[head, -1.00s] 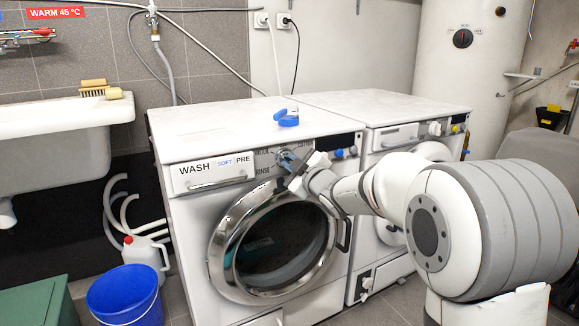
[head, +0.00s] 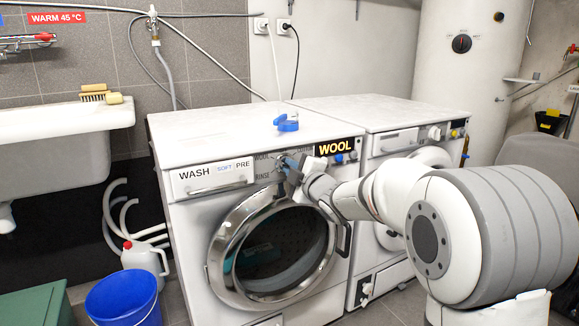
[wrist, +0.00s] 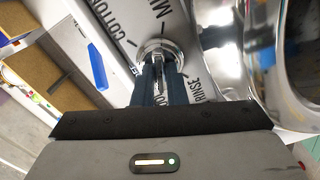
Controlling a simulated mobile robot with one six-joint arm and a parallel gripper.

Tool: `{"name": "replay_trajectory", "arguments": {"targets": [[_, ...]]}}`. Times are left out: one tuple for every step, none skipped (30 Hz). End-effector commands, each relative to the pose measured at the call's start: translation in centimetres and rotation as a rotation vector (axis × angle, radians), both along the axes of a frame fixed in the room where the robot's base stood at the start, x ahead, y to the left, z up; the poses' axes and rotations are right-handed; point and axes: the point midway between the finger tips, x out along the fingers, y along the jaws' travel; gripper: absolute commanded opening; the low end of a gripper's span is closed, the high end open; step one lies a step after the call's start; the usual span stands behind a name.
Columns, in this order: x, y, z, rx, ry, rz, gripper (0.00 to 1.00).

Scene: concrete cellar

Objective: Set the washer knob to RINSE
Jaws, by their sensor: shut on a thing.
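The washer (head: 200,150) is the left of two white front-loaders. Its knob (head: 280,160) sits on the front panel above the round door, mostly hidden by my gripper (head: 291,169). The wrist view shows the silver knob (wrist: 150,46) with my gripper (wrist: 158,84) shut on it, dark fingers on either side of its bar. The labels COTTON, MIX and RINSE (wrist: 203,88) stand around the knob; another label is partly covered by the fingers. The display (head: 335,147) is lit and reads WOOL.
The round chrome-rimmed door (head: 225,245) is shut just below my gripper. A blue-and-white item (head: 287,124) lies on the washer top. A second machine (head: 385,108) stands close on the right. A blue bucket (head: 125,300) stands on the floor at the left.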

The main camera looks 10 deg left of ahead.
Motion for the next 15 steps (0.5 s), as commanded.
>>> {"name": "replay_trajectory", "arguments": {"targets": [[0.18, 0.01, 0.3, 0.004, -0.004, -0.002, 0.0], [0.18, 0.01, 0.3, 0.003, -0.005, -0.002, 0.0], [0.18, 0.01, 0.3, -0.003, -0.009, -0.002, 0.0], [0.18, 0.01, 0.3, -0.013, -0.016, -0.002, 0.0], [0.17, 0.01, 0.29, -0.032, -0.028, -0.002, 0.0], [0.17, 0.01, 0.28, -0.063, -0.049, -0.002, 0.0], [0.17, 0.02, 0.27, -0.092, -0.069, -0.002, 0.0], [0.17, 0.02, 0.27, -0.124, -0.09, -0.003, 0.0], [0.17, 0.02, 0.26, -0.166, -0.119, -0.003, 0.0], [0.17, 0.02, 0.25, -0.196, -0.139, -0.003, 0.0], [0.16, 0.02, 0.24, -0.224, -0.158, -0.003, 0.0], [0.16, 0.03, 0.23, -0.256, -0.18, -0.003, 0.0], [0.16, 0.03, 0.23, -0.277, -0.194, -0.003, 0.0], [0.16, 0.03, 0.23, -0.294, -0.206, -0.003, 0.0], [0.16, 0.03, 0.22, -0.312, -0.217, -0.004, 0.0]]}}
